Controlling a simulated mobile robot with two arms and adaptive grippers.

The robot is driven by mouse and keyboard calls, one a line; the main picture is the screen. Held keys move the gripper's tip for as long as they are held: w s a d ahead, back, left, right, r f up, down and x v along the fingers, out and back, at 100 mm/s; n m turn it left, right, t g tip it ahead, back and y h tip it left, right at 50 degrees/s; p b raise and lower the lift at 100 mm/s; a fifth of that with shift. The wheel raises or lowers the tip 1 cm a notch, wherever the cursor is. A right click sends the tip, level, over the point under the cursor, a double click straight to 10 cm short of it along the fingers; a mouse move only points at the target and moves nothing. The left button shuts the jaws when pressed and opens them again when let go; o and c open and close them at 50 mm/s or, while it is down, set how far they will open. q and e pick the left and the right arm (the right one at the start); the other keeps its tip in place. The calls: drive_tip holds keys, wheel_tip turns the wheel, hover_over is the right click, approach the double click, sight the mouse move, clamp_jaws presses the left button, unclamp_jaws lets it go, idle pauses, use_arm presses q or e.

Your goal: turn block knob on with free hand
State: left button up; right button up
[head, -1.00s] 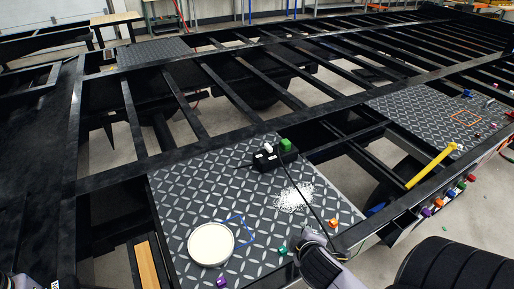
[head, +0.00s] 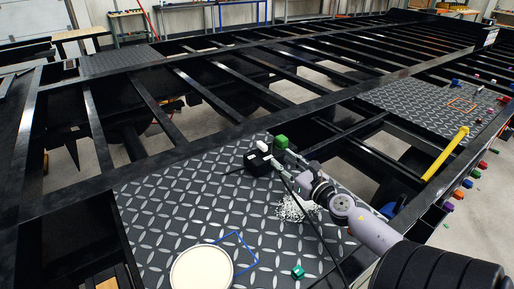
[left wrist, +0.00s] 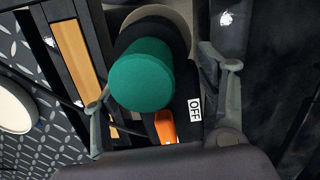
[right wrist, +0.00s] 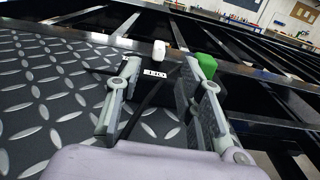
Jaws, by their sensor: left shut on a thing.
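A small black block (head: 256,163) with a white knob (head: 263,147) and a green piece (head: 281,141) sits on the patterned metal plate (head: 160,215). A cable runs from it. In the right wrist view the white knob (right wrist: 159,49) and green piece (right wrist: 204,65) show just beyond my right gripper (right wrist: 162,80), which is open with a labelled dark part between its fingers. In the head view my right gripper (head: 284,170) is beside the block.
A round cream disc (head: 202,269), a blue outline (head: 246,256), a teal cube (head: 298,272) and a heap of white bits (head: 291,210) lie on the plate. A yellow bar (head: 446,153) is at the right. Black frame beams (head: 100,190) with open gaps surround the plate.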

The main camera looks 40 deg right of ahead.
sight(266, 147)
drive_tip(key=shift+w+d+r, duration=0.1)
drive_tip(key=shift+w+r, duration=0.05)
drive_tip(key=shift+w, duration=0.55)
drive_tip(key=w, duration=0.3)
drive_tip(key=w+p, duration=0.1)
drive_tip(key=w, duration=0.3)
drive_tip(key=w+d, duration=0.1)
drive_tip(key=w, duration=0.2)
drive_tip(key=shift+w, duration=0.25)
clamp_jaws()
